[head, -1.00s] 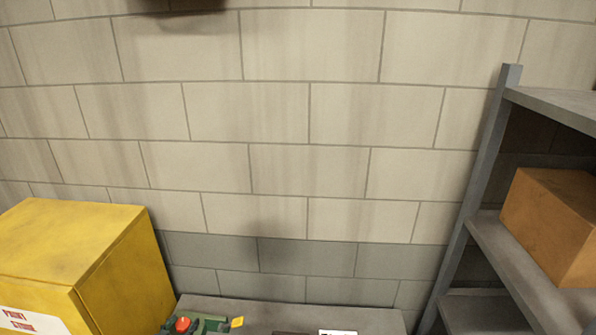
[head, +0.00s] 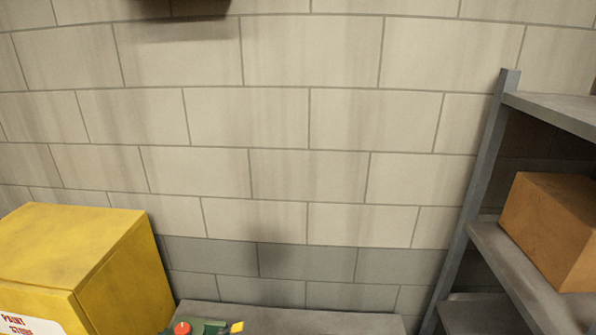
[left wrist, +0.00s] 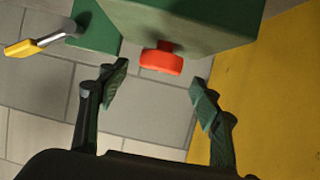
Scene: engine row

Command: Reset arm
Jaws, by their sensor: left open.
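My left gripper (left wrist: 157,95) is open in the left wrist view, with nothing between its fingers. A red round knob (left wrist: 161,61) on a green machine (left wrist: 180,22) lies just beyond the fingertips, and I see no contact. A lever with a yellow grip (left wrist: 20,48) is at the upper left of that view. In the head view only the tops of the red knob (head: 182,328), the green machine (head: 208,327) and the yellow grip (head: 237,326) show at the bottom edge. Neither arm is visible in the head view, and my right gripper is out of sight.
A yellow paint storage cabinet (head: 95,255) stands at the left and its side fills the right of the left wrist view (left wrist: 275,90). A grey bench top (head: 290,318) is at the bottom. A grey shelf (head: 500,260) with an orange-brown box (head: 550,225) stands at the right, before a block wall (head: 300,120).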

